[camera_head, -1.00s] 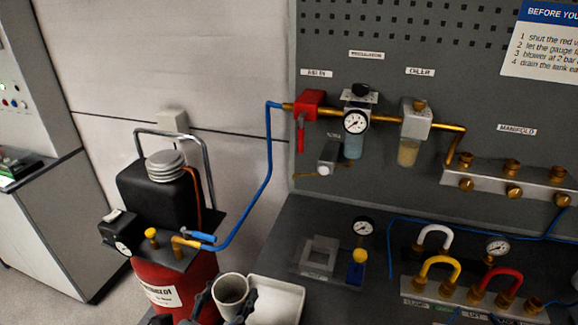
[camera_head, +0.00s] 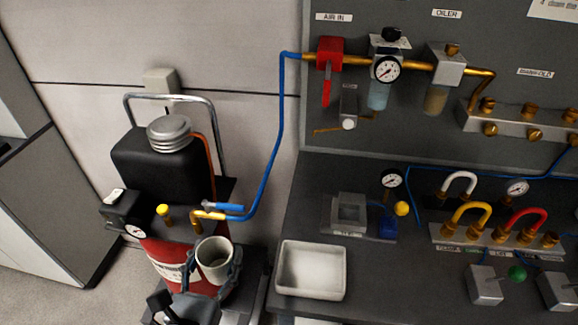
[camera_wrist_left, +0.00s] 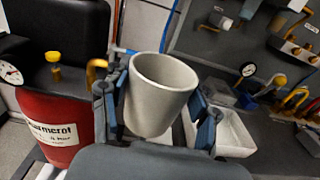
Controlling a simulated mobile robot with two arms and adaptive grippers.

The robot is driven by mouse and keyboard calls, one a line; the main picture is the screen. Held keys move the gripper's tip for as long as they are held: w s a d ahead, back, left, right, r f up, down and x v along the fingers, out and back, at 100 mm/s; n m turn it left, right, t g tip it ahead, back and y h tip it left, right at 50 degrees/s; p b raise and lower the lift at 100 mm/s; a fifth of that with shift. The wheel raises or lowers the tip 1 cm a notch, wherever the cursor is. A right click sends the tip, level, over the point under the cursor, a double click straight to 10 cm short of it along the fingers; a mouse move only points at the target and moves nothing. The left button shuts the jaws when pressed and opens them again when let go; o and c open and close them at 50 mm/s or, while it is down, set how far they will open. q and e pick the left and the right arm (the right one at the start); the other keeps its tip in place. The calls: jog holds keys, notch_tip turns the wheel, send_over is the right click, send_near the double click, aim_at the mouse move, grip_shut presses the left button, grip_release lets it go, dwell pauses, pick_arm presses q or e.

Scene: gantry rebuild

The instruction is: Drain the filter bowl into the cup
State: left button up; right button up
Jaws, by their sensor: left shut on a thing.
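My left gripper (camera_head: 212,276) is shut on a light grey cup (camera_head: 214,262), held upright in front of the compressor. The cup's open top faces up, and it looks empty inside. In the left wrist view the cup (camera_wrist_left: 160,95) sits between the two fingers. The filter bowl (camera_head: 378,95) is a bluish clear bowl under the round gauge on the wall panel. It is up and to the right of the cup, well apart from it. My right gripper is not in view.
A red compressor (camera_head: 170,262) with a black tank stands at left. A blue hose (camera_head: 281,130) runs up to the red valve (camera_head: 329,62). The oiler bowl (camera_head: 436,100) hangs right of the filter. A white tray (camera_head: 311,271) lies at the bench's left edge.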

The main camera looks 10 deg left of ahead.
pick_arm(q)
jog(key=shift+w+a, duration=0.1)
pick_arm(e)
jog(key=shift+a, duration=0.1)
